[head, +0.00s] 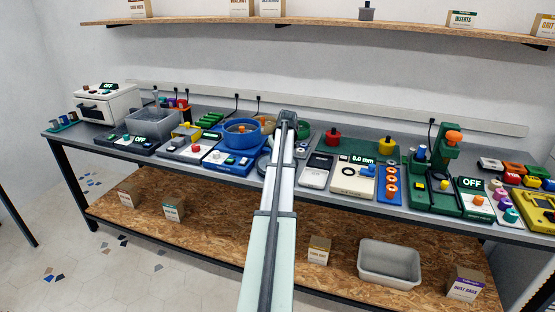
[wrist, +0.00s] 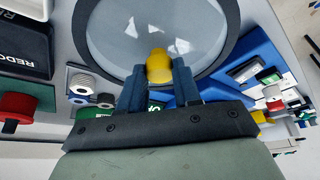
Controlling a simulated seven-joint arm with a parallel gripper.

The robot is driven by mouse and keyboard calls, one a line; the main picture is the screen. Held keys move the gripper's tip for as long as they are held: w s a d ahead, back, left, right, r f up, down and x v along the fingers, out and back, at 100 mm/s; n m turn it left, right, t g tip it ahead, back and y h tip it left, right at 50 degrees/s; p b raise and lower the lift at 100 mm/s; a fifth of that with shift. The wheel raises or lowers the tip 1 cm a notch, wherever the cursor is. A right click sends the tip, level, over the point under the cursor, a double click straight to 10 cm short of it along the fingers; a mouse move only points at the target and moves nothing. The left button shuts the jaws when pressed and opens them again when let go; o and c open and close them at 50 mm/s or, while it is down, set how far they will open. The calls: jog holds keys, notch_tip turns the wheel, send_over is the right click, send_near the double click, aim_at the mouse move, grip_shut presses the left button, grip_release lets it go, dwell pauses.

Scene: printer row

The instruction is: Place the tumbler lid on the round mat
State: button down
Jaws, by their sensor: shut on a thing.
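In the wrist view my gripper (wrist: 157,77) is shut on the yellow knob of the tumbler lid (wrist: 110,45), a wide, pale, see-through disc with a dark rim. The top of the lid is cut off by the picture edge. In the head view my arm hides the gripper. A dark round edge (head: 263,163) shows just left of my arm there; I cannot tell whether it is the lid or the round mat. I cannot make out the mat for certain. The blue tumbler bowl (head: 253,139) stands left of my arm, on a blue base (head: 232,164).
Devices crowd the grey bench on both sides: a grey bin (head: 153,123) and white oven (head: 107,103) at left, a white gauge unit (head: 350,183) and green press (head: 445,160) at right. A red knob (wrist: 18,107) is near the gripper's left. Little bench is bare.

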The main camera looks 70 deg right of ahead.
jog(key=shift+f, duration=0.85)
jog(key=shift+f, duration=0.1)
jog(key=c, duration=0.8)
grip_release()
jog(key=v, duration=1.2)
jog(key=shift+o, duration=0.2)
